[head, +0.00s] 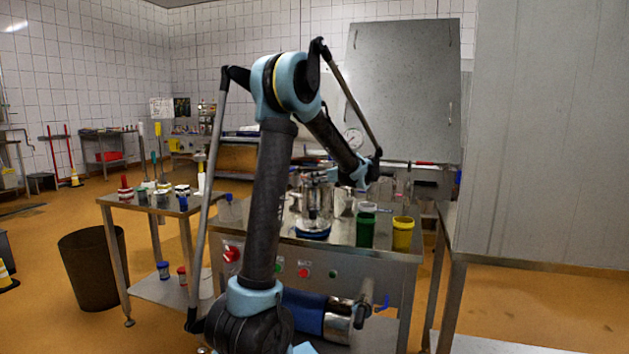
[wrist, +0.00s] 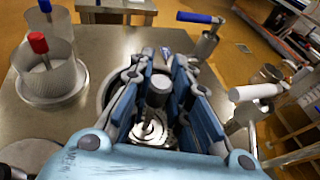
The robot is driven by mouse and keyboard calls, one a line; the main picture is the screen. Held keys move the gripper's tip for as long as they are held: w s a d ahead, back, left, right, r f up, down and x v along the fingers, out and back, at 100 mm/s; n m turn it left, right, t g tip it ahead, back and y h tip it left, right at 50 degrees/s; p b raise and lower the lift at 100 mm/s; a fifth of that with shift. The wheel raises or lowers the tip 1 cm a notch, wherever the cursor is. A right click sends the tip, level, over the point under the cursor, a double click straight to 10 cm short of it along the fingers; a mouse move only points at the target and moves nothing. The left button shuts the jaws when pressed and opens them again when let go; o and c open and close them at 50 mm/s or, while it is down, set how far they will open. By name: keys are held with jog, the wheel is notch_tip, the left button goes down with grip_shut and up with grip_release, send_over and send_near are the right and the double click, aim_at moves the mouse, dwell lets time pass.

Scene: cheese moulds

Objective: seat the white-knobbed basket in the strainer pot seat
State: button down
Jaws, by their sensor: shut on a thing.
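My gripper (wrist: 164,72) is shut on the knob of the white-knobbed basket (wrist: 157,92); the knob looks pale grey in the shade between the blue fingers. Shiny ringed metal shows below the knob, mostly covered by the fingers. A round metal rim (wrist: 106,92), perhaps the strainer pot seat, shows just left of the fingers. I cannot tell whether the basket is inside it or above it. In the head view my gripper (head: 360,182) is over the steel table, and its fingers are too small to read.
A red-knobbed basket (wrist: 45,75) stands at left in a ring, with a blue-knobbed one (wrist: 45,22) behind. A blue-handled part (wrist: 198,18) and a white-handled part (wrist: 256,92) stand at right. Green (head: 366,232) and yellow (head: 402,234) containers stand near the table's front right.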

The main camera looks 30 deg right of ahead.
jog(key=shift+f, duration=0.8)
jog(key=c, duration=1.4)
grip_release()
jog(key=shift+s, duration=0.1)
jog(key=v, duration=1.1)
jog(key=shift+s+d+r, duration=0.15)
jog(key=shift+s+r, duration=0.05)
jog(key=shift+s, duration=0.1)
jog(key=shift+w, duration=0.1)
